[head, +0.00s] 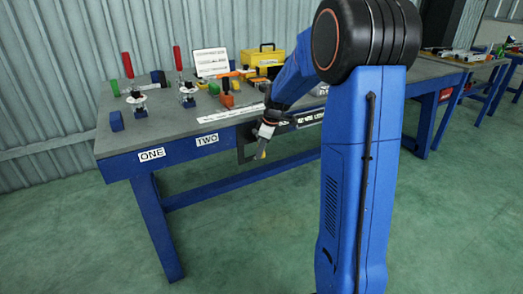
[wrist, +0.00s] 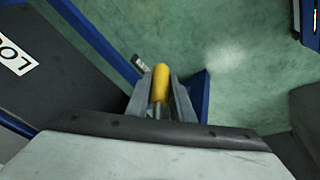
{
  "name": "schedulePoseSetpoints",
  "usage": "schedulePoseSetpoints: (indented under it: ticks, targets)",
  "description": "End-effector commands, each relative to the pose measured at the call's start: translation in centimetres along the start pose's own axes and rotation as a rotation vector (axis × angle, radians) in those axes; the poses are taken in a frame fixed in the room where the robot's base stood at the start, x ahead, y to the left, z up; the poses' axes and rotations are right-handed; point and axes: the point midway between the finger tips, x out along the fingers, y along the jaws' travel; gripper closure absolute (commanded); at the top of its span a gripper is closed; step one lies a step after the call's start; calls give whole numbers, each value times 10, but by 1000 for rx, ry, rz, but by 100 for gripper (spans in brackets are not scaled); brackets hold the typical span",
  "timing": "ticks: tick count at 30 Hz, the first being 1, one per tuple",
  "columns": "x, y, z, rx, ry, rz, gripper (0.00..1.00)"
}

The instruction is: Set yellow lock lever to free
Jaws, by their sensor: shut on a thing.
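The yellow lock lever (wrist: 161,78) shows in the wrist view as a rounded yellow handle on a metal stem. It lies between the two grey fingers of my gripper (wrist: 160,105), which is shut on it. In the head view my gripper (head: 262,147) is low in front of the workbench's front edge, beside a dark panel (head: 248,139). The lever is too small there to make out clearly. The lever's base and pivot are hidden behind the gripper body in the wrist view.
The blue-framed workbench (head: 165,148) carries two toggle clamps with red handles (head: 179,58), a yellow case (head: 262,56) and coloured blocks. A dark panel with a white label reading "LO" (wrist: 14,58) shows in the wrist view. Green floor (head: 235,225) in front is clear.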

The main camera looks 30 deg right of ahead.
Motion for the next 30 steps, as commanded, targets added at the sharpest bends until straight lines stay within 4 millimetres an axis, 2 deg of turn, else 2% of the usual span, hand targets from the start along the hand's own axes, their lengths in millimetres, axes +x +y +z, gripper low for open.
schedulePoseSetpoints:
  ticks: [8,9,10,22,26,30]
  targets:
    - [1,-1,1,2,-1,-3,100]
    - [1,-1,1,2,-1,-3,74]
    - [1,-1,1,2,-1,-3,71]
    - [-6,0,0,0,-1,-1,71]
    - [-23,1,0,0,0,2,71]
    - [-50,0,0,0,1,2,71]
